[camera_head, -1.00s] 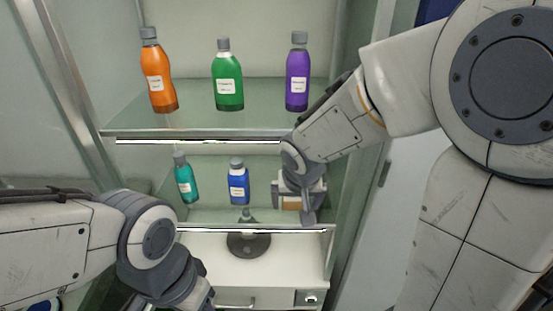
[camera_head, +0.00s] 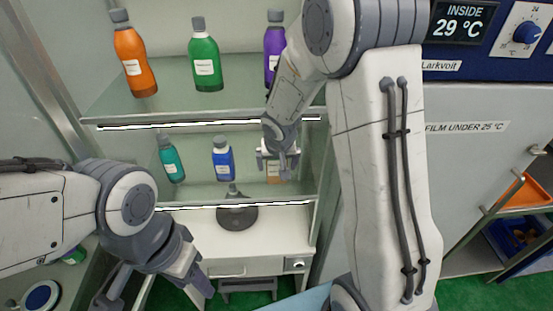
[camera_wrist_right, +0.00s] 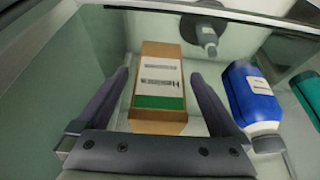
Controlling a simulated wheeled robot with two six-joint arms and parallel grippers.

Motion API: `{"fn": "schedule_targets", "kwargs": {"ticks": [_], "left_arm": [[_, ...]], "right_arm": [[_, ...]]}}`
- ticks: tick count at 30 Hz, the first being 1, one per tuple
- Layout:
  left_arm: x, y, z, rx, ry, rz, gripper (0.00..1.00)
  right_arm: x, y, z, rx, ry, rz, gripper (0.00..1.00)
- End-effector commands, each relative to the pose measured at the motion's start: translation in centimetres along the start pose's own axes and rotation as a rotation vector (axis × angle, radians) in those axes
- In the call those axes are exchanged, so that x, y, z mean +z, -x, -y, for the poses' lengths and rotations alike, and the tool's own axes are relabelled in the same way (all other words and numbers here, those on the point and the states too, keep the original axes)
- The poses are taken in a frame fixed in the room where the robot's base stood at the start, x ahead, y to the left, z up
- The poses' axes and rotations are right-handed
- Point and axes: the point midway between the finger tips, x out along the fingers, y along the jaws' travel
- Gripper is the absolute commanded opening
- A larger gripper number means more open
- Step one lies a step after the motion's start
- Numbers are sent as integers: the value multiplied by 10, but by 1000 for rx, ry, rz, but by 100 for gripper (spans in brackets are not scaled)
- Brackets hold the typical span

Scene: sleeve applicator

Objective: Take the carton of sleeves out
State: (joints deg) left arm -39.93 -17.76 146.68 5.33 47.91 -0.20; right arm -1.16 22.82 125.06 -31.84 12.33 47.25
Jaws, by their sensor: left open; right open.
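The carton of sleeves (camera_head: 273,172) stands on the lower glass shelf, right of the blue bottle, mostly hidden by my right gripper in the head view. In the right wrist view the carton (camera_wrist_right: 160,85) is a brown box with a white label and a green band. My right gripper (camera_head: 276,165) is open at the carton. In its wrist view the two fingers lie either side of the box, with gaps showing; I see no grip. My left gripper (camera_head: 152,292) is open and empty at the lower left, away from the carton.
A blue bottle (camera_head: 223,160) and a teal bottle (camera_head: 171,160) stand left of the carton. Orange (camera_head: 133,60), green (camera_head: 205,60) and purple (camera_head: 272,52) bottles stand on the upper shelf (camera_head: 180,105). A dark round-based stand (camera_head: 237,217) is below.

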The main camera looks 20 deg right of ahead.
Motion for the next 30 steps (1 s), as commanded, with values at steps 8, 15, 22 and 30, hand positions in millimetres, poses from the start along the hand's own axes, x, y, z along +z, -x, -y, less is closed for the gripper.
{"fn": "schedule_targets", "kwargs": {"ticks": [8, 15, 22, 30], "left_arm": [[0, 0, 0, 0, 0, 0, 50], [0, 0, 0, 0, 0, 0, 50], [0, 0, 0, 0, 0, 0, 50], [0, -4, 0, 0, 1, 0, 50]], "right_arm": [[0, 0, 0, 0, 1, 0, 69], [-1, 1, 0, -1, 1, -2, 0], [-1, 2, 0, -1, 1, -3, 0], [7, 20, 1, -2, 2, -6, 0]]}}
